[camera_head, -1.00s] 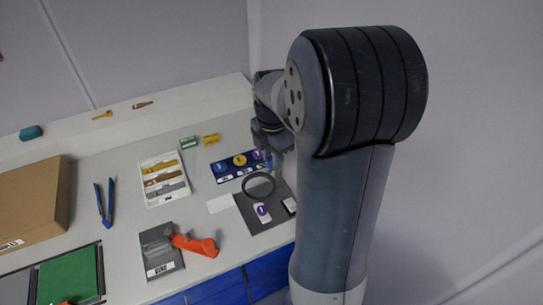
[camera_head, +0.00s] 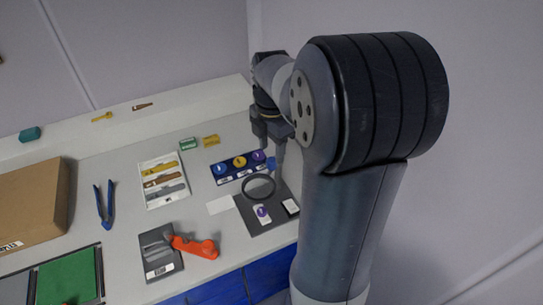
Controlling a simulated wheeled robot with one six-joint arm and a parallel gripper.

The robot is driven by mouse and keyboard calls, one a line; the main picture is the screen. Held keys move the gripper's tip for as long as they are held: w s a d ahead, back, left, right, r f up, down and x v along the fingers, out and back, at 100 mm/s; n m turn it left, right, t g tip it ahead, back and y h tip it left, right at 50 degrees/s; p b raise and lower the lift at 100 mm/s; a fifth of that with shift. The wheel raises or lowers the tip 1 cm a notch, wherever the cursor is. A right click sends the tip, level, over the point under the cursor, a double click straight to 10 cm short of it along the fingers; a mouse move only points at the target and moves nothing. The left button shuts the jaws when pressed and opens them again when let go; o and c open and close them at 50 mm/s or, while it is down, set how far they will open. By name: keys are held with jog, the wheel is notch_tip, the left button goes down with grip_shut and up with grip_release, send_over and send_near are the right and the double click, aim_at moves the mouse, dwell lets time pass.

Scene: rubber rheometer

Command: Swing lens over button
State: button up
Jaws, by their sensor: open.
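A round lens with a dark ring (camera_head: 258,187) sits over the upper part of a dark grey plate (camera_head: 251,219) on the bench. My gripper (camera_head: 268,142) points down behind the plate, above the blue strip's right end and apart from the lens ring as far as I can tell. Its fingers are small and partly hidden by my arm, but it is open, and I see nothing held in it.
A blue strip (camera_head: 228,180) with three round buttons lies behind the plate. A white tray (camera_head: 151,199) of samples, blue pliers (camera_head: 105,204), an orange-handled tool (camera_head: 195,247) on a grey block and a cardboard box (camera_head: 28,205) are to the left. A small white card (camera_head: 290,206) lies on the plate's right.

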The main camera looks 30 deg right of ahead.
aim_at(271, 160)
notch_tip(271, 160, up, 7)
jog(key=shift+f, duration=0.2)
jog(key=shift+f, duration=0.1)
notch_tip(271, 160, down, 11)
jog(key=shift+r, duration=0.1)
dwell(0.6)
jog(key=shift+r, duration=0.1)
